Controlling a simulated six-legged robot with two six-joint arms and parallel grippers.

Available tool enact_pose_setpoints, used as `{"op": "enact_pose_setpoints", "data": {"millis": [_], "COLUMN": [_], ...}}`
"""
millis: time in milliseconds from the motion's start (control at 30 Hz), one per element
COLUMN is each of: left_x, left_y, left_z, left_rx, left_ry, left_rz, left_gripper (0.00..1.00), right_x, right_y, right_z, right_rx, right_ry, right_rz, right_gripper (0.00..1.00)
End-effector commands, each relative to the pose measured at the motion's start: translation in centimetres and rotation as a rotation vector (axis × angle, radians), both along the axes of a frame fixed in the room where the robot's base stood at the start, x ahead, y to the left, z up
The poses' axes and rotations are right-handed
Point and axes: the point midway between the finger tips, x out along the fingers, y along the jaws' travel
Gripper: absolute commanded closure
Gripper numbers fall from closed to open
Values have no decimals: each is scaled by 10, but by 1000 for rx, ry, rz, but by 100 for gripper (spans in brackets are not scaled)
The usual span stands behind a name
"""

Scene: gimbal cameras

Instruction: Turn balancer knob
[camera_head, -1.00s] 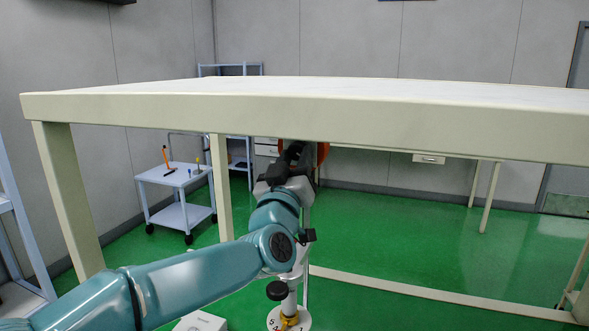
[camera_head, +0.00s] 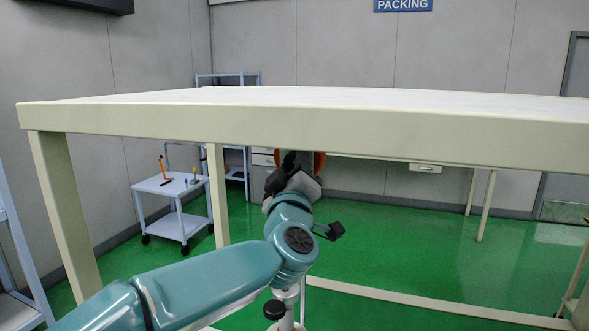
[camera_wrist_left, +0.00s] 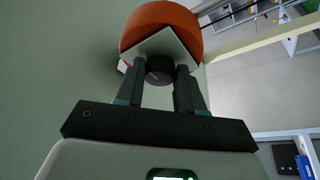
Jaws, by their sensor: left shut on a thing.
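The balancer is an orange round body (camera_wrist_left: 160,22) with a pale square plate (camera_wrist_left: 181,45), seen in the left wrist view. A dark round knob (camera_wrist_left: 159,70) sits under the plate. My left gripper (camera_wrist_left: 160,80) has its fingers on either side of the knob and is shut on it. In the head view, my left gripper (camera_head: 290,165) is under the table's front edge, largely hidden by my own wrist. A bit of the orange body (camera_head: 319,162) shows beside it. My right gripper is not in view.
A large cream table (camera_head: 300,115) spans the view, its thick front edge just above my left gripper. A table leg (camera_head: 217,195) stands left of my wrist. A small trolley (camera_head: 172,187) with tools stands at the back left. Green floor is open at the right.

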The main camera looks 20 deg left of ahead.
Motion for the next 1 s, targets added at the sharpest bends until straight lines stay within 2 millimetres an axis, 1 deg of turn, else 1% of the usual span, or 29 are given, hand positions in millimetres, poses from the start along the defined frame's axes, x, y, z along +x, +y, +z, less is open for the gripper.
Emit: {"op": "enact_pose_setpoints", "data": {"millis": [300,333,367,400,667,767,867,967,1000], "left_x": [-1,-1,-1,-1,-1,-6,-20,-43,-54], "left_y": [1,1,1,1,0,-2,-5,-11,-13], "left_z": [1,1,1,1,0,-3,-8,-15,-19], "left_rx": [-2,-2,-2,-2,-1,-1,-1,-1,0], "left_ry": [-3,-3,-3,-3,-2,-2,-2,-4,-5], "left_rz": [4,4,4,3,1,0,-1,-3,-2], "left_gripper": [93,53,43,37,37,37,37,37,37], "right_x": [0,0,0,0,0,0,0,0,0], "right_y": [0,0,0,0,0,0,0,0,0], "right_z": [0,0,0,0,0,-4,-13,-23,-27], "right_rx": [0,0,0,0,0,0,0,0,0], "right_ry": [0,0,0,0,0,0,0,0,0], "right_rz": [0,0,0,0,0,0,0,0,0], "right_gripper": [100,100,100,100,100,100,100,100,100]}}
